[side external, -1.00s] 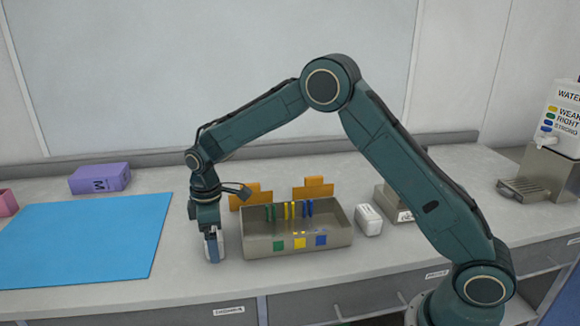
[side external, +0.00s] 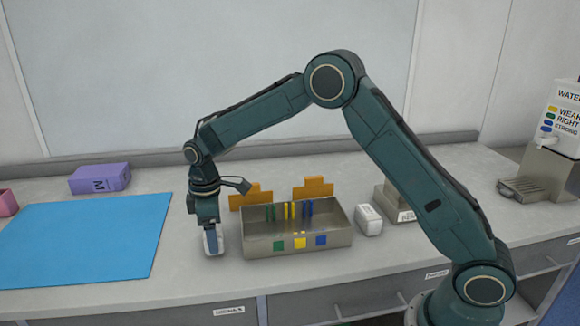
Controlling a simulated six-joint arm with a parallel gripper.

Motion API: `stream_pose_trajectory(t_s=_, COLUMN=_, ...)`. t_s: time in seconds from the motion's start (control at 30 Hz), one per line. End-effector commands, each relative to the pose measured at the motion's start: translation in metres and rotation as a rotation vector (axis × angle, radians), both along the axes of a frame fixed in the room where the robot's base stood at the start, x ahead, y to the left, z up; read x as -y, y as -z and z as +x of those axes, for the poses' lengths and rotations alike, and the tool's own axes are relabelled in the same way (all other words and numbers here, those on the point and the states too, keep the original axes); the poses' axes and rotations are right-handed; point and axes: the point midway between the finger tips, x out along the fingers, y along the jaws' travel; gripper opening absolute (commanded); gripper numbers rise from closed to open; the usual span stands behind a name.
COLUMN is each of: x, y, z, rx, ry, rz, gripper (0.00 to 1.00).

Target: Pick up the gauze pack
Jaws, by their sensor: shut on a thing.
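A small white pack with a blue-grey front, which looks like the gauze pack (side external: 213,247), is at my gripper's tips, left of the metal tray. My gripper (side external: 211,232) points down and is shut on it. The pack is low, close to the counter; I cannot tell whether it touches the surface. My fingers hide part of it. A second white pack (side external: 368,220) lies on the counter just right of the metal tray.
The metal tray (side external: 262,247) holds green, yellow and blue items, with orange pieces (side external: 313,188) behind it. A blue mat (side external: 75,240) and a purple box (side external: 99,179) are at left. A dispenser (side external: 553,150) stands far right. Counter space in front is clear.

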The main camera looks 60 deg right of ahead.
Motion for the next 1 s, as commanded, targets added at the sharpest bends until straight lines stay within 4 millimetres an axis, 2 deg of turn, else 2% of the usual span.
stream_pose_trajectory(t_s=0.27, x=0.0, y=-0.046, z=0.001, rx=0.006, ry=0.0, rz=0.0, gripper=0.54)
stream_pose_trajectory(t_s=0.7, x=0.0, y=-0.14, z=0.001, rx=0.005, ry=0.0, rz=0.001, gripper=0.54)
stream_pose_trajectory(t_s=0.83, x=0.0, y=-0.161, z=0.0, rx=0.004, ry=0.0, rz=0.0, gripper=0.54)
stream_pose_trajectory(t_s=1.0, x=0.0, y=-0.177, z=0.0, rx=0.002, ry=0.0, rz=0.001, gripper=0.54)
